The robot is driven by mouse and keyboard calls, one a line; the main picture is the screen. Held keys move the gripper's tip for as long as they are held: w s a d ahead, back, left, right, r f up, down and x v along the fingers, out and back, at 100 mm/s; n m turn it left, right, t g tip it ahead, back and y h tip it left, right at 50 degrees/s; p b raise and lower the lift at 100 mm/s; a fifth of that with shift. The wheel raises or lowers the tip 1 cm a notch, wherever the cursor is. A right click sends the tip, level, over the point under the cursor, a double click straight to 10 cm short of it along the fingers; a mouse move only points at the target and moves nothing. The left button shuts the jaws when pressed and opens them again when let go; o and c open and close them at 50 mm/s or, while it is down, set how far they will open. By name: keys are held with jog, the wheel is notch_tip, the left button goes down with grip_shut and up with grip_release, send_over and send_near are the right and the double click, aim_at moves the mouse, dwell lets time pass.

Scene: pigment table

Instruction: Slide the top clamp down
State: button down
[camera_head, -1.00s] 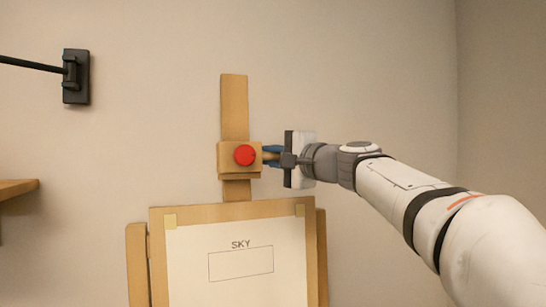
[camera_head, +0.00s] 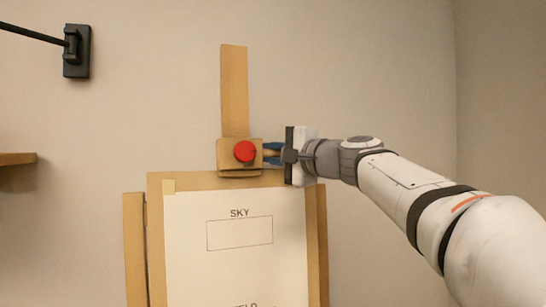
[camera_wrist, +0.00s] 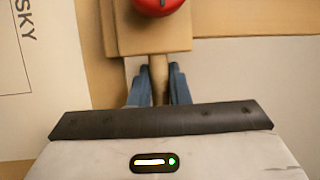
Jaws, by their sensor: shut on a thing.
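The top clamp (camera_head: 226,158) is a wooden block around the upright post (camera_head: 234,90) of the easel, with a red knob (camera_head: 244,151) on its front. Its lower edge is at the top edge of the drawing board (camera_head: 190,181); I cannot tell whether they touch. My gripper (camera_head: 272,153) is at the clamp's right side, its blue fingers shut on the clamp's short wooden handle. In the wrist view the handle (camera_wrist: 158,78) shows between the fingers, with the block (camera_wrist: 150,38) and red knob (camera_wrist: 157,5) beyond.
A black wall bracket (camera_head: 76,50) is at upper left. A wooden shelf edge (camera_head: 15,159) is at left. The wall right of the post is bare.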

jog(key=c, duration=1.4)
grip_release()
jog(key=b+v, duration=0.2)
jog(key=v, duration=0.6)
jog(key=shift+b, duration=0.35)
jog(key=s+d+f+n+g+h, duration=0.2)
jog(key=s+d+f+h, duration=0.15)
jog(key=f, duration=0.85)
jog(key=s+d+f+n+g+h, duration=0.1)
jog(key=s+d+f+g+h, duration=0.2)
jog(key=f, duration=0.8)
jog(key=s+d+f+n+g+h, duration=0.1)
jog(key=s+f+n+h, duration=0.3)
jog(key=f, duration=0.8)
jog(key=s+d+f+g+h, duration=0.1)
jog(key=s+d+f, duration=0.1)
jog(key=s+f, duration=0.2)
jog(key=s+d+f+g+h, duration=0.1)
jog(key=s+d+f, duration=0.2)
jog(key=s+f, duration=0.1)
jog(key=s+d+f+n+g+h, duration=0.1)
jog(key=s+d+f, duration=0.1)
jog(key=s+f, duration=0.2)
jog(key=shift+s+d+f, duration=0.15)
jog(key=shift+f, duration=0.25)
jog(key=shift+s+d+f, duration=0.15)
jog(key=shift+s+f, duration=0.05)
jog(key=shift+f, duration=0.15)
